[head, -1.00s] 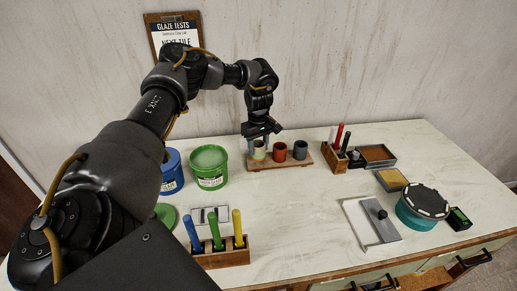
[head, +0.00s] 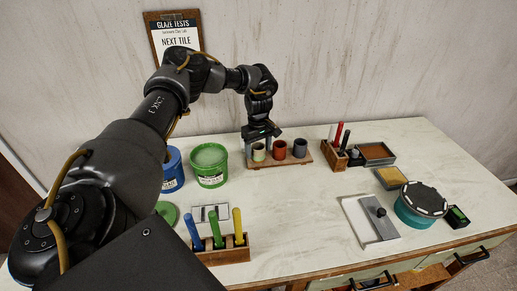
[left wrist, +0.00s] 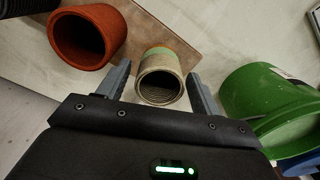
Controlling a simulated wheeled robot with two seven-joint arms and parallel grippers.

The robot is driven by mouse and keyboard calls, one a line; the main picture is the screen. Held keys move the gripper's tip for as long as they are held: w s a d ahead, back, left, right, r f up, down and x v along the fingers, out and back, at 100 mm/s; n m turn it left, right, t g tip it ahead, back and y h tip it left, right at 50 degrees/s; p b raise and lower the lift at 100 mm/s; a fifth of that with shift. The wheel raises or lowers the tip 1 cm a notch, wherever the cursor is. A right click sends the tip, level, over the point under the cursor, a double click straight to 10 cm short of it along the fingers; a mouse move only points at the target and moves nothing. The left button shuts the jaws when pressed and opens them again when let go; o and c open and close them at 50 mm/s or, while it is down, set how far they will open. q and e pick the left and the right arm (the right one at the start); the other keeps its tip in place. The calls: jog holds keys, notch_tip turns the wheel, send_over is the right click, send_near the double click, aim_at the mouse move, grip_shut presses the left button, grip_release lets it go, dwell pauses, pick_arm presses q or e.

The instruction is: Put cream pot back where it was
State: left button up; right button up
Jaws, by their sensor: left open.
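The cream pot (head: 259,154), with a green band, stands upright on the left end of a wooden board (head: 283,162). It also shows in the left wrist view (left wrist: 160,86), its open mouth facing the camera. My left gripper (head: 260,145) is over it from above. In the left wrist view my left gripper (left wrist: 160,90) is open, with one finger on each side of the pot and visible gaps between. A red-orange pot (head: 279,149) and a dark grey pot (head: 300,148) stand beside it on the same board. My right gripper is not in view.
A green bucket (head: 209,168) and a blue bucket (head: 172,172) stand left of the board. A wooden holder (head: 222,256) with coloured sticks is in front, another holder (head: 340,160) to the right. The middle of the table is clear.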

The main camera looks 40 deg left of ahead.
pick_arm(q)
notch_tip(320, 180, up, 12)
jog(key=b, duration=0.1)
jog(key=shift+r, duration=0.15)
dwell(0.6)
